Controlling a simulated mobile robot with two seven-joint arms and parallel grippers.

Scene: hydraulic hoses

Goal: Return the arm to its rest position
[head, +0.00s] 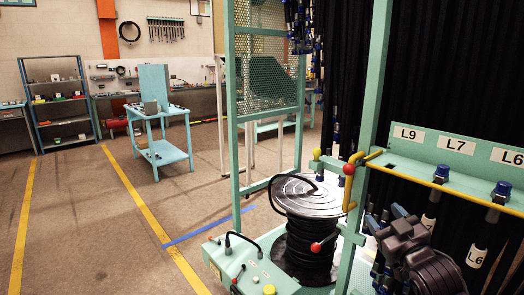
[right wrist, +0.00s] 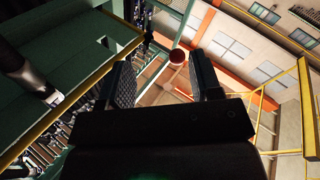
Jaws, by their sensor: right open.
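My right gripper (head: 392,232) shows at the lower right of the head view, dark, in front of the hanging black hoses. In the right wrist view its two fingers (right wrist: 163,82) are spread apart with nothing between them. A red round knob (right wrist: 177,56) shows beyond the gap. The teal hose rack (head: 430,158) carries labels L9, L7 and L6. A hose with a blue-capped end (head: 441,173) hangs at the rack under L7. Another hose, tagged L6 (head: 477,256), hangs to the right of my gripper. My left gripper is not in view.
A yellow rail (head: 420,178) edges the rack. A teal post (head: 366,110) stands close by. Open floor (head: 85,230) lies at the left.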

